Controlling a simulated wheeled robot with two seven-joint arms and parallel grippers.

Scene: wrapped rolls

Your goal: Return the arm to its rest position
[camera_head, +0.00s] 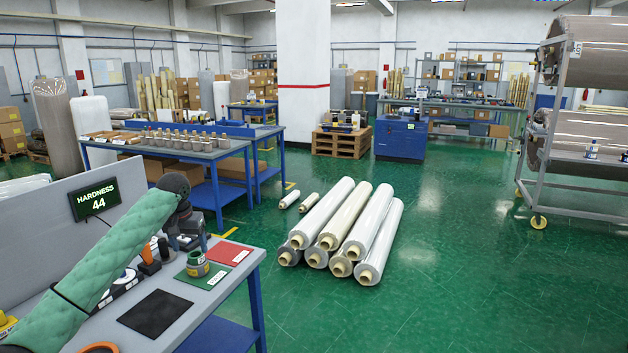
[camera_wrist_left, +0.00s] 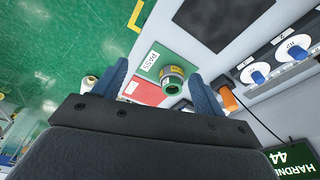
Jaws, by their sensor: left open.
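My left arm (camera_head: 120,245), in a green quilted sleeve, reaches in from the left over the grey bench. My left gripper (camera_head: 188,240) is at its end, above the bench near the cards. In the left wrist view its two dark fingers (camera_wrist_left: 158,72) stand wide apart with nothing held between them. A small roll (camera_head: 197,264) with a green and yellow band stands on the green card (camera_head: 214,277) labelled PASS; it also shows beyond the fingers in the left wrist view (camera_wrist_left: 172,80). My right gripper is not in view.
A red card (camera_head: 232,252) lies beside the green one. A black mat (camera_head: 155,313), an orange-handled tool (camera_head: 149,254) and a "HARDNESS 44" display (camera_head: 96,202) are around the arm. Large wrapped rolls (camera_head: 345,222) lie on the open green floor beyond the bench.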

